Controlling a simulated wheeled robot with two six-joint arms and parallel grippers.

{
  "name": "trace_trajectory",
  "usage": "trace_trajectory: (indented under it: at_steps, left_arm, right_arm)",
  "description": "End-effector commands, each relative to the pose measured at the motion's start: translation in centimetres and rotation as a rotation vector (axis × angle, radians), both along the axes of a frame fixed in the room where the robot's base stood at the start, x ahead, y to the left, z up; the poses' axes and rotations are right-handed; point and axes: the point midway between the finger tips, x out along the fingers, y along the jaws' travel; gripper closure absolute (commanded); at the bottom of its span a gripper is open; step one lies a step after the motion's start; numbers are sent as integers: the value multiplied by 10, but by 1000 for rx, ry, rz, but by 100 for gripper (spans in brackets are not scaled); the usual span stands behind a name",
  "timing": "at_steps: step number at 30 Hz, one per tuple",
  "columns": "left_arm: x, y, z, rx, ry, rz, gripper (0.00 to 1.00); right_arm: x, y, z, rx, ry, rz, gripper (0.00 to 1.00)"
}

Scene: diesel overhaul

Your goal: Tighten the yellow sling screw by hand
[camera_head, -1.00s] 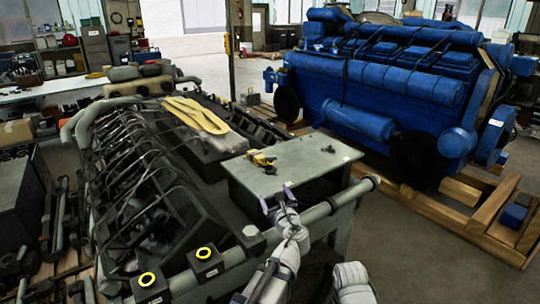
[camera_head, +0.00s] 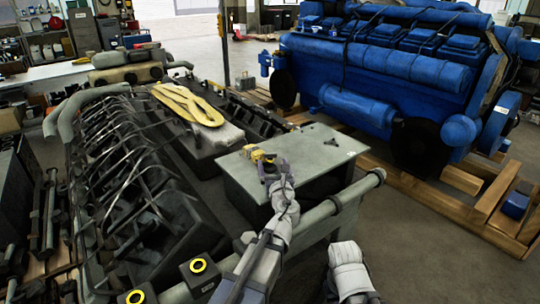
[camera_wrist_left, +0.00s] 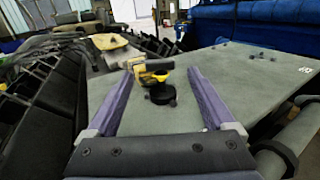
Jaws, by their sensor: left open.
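A yellow sling screw piece (camera_head: 258,155) with a round black knob (camera_wrist_left: 161,94) lies on the grey bench top (camera_head: 306,150), near its left edge. In the left wrist view the yellow part (camera_wrist_left: 150,72) shows just behind the knob. My left gripper (camera_head: 268,172) is at the piece. It is open, and in the wrist view its two purple-grey fingers (camera_wrist_left: 161,75) stand on either side of the knob, with a gap on both sides. In the head view the gripper hides part of the piece.
A yellow strap (camera_head: 190,104) lies on the dark engine (camera_head: 140,190) to the left. Small dark parts (camera_head: 332,142) lie on the bench top's right part. A thick grey pipe (camera_head: 335,205) runs along the bench front. A blue engine (camera_head: 390,75) stands behind on wooden beams.

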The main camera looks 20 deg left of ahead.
Motion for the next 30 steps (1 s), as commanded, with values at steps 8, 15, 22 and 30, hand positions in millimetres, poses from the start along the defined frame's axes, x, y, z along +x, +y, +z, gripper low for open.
trace_trajectory:
  at_steps: [8,15,22,30]
  left_arm:
    - [42,18,0,-1,0,3,12]
    - [59,26,0,-1,0,0,12]
    - [59,26,0,-1,0,0,15]
    - [58,26,0,-1,0,0,45]
  right_arm:
    - [0,0,0,0,0,0,100]
    - [0,0,0,0,0,0,100]
    - [0,0,0,0,0,0,100]
    - [0,0,0,0,0,0,100]
